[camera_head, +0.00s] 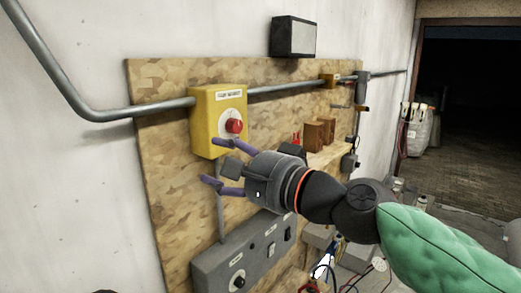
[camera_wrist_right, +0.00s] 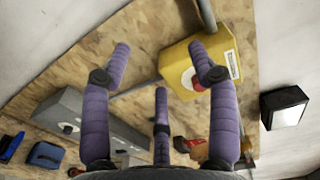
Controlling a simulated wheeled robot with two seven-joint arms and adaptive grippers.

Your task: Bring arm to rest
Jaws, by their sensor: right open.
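My right gripper (camera_head: 224,166) is open and empty, with its purple fingers spread in front of the wooden board. Its arm with a green sleeve comes in from the lower right. Its fingers also show in the right wrist view (camera_wrist_right: 160,75). A yellow box with a red button (camera_head: 234,126) is fixed to the board, just above and beyond the upper fingertip. Whether the fingertip touches the box I cannot tell. In the right wrist view the yellow box (camera_wrist_right: 188,52) lies partly behind the right finger. My left gripper is not in view.
The wooden board (camera_head: 165,150) is on the white wall. A grey panel with knobs (camera_head: 215,270) is below the gripper. A conduit (camera_head: 285,89) runs along the board, under a dark lamp (camera_head: 294,38). A wooden shelf (camera_head: 325,155) and a dark doorway (camera_head: 475,90) are at right.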

